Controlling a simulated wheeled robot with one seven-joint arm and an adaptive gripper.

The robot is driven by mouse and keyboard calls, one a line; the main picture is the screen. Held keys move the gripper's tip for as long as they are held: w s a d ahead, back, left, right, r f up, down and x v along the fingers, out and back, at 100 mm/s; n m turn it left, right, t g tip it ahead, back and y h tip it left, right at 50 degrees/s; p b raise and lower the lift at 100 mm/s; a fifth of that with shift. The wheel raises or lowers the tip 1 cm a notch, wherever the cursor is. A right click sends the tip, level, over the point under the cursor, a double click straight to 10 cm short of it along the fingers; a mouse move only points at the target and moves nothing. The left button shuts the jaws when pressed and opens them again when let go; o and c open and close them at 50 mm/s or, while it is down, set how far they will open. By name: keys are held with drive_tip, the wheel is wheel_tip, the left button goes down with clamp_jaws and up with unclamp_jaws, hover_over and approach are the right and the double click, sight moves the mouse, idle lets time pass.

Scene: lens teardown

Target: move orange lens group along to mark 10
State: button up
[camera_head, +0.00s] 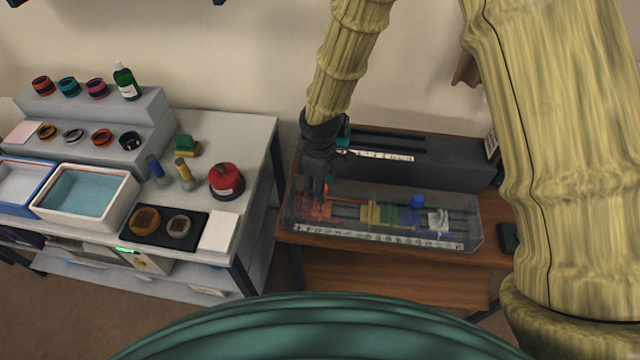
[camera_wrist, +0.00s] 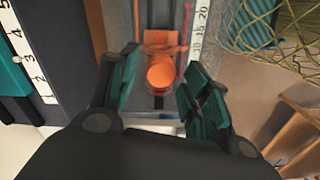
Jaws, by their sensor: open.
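The orange lens group (camera_head: 316,211) sits at the left end of the railed tray (camera_head: 340,232). In the wrist view its round orange knob (camera_wrist: 161,76) lies between my fingers, with an orange block behind it. My gripper (camera_head: 318,196) points down over the orange group. In the wrist view my gripper (camera_wrist: 160,88) is open, its teal-padded fingers apart on either side of the knob. I cannot tell whether either finger touches it. A number scale (camera_head: 380,237) runs along the tray's front edge; mark 10 is not legible in the head view.
Farther right on the rails stand a yellow group (camera_head: 370,214), a green one (camera_head: 389,214), a blue one (camera_head: 410,215) and a white one (camera_head: 438,221). A grey block with another scale (camera_head: 385,156) stands behind the tray. A side table (camera_head: 262,140) stands at left.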

drive_tip(key=shift+d, duration=0.15)
wheel_tip(320, 180, up, 12)
idle(0.6)
idle(0.5)
